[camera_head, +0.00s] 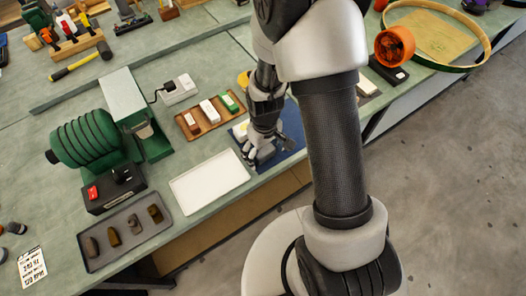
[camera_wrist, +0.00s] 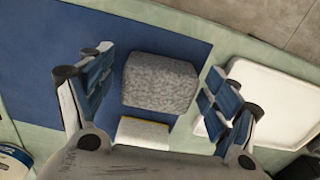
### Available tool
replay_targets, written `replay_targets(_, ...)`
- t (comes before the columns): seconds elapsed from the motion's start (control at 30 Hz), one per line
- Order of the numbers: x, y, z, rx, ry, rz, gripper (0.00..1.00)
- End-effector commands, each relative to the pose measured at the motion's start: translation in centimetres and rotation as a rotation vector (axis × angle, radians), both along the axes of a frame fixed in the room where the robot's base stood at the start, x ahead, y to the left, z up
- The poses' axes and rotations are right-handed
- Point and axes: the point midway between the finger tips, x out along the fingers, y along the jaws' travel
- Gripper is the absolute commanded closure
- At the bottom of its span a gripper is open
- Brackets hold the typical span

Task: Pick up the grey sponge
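In the wrist view the grey sponge (camera_wrist: 160,82), a speckled block, lies on the blue mat (camera_wrist: 50,45) near the mat's edge. My gripper (camera_wrist: 159,72) is open above it, with a finger on its left and one on its right. A gap shows between the sponge and each finger. A smaller pale block with a yellow edge (camera_wrist: 143,131) lies beside the sponge, partly hidden by my gripper. In the head view my gripper (camera_head: 257,150) points down over the blue mat (camera_head: 292,142); I cannot clearly make out the sponge there.
An empty white tray (camera_head: 210,181) lies to the left of the mat; it is at the right in the wrist view (camera_wrist: 285,108). A brown tray (camera_head: 188,131) with small blocks, a green drum machine (camera_head: 85,140) and a dark tray (camera_head: 107,257) with brown pieces stand further left.

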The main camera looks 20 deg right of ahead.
Motion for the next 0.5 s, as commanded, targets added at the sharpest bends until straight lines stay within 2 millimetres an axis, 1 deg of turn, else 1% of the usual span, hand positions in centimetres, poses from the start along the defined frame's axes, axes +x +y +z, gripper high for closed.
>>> replay_targets(0.03, -0.01, 0.00, 0.01, 0.000, 0.000, 0.000, 0.25)
replay_targets(0.4, -0.02, 0.00, 0.01, 0.000, 0.000, 0.000, 0.49)
replay_targets(0.47, -0.02, 0.00, 0.01, 0.000, 0.000, 0.000, 0.53)
replay_targets(0.5, -0.02, 0.00, 0.02, 0.000, 0.000, 0.000, 0.54)
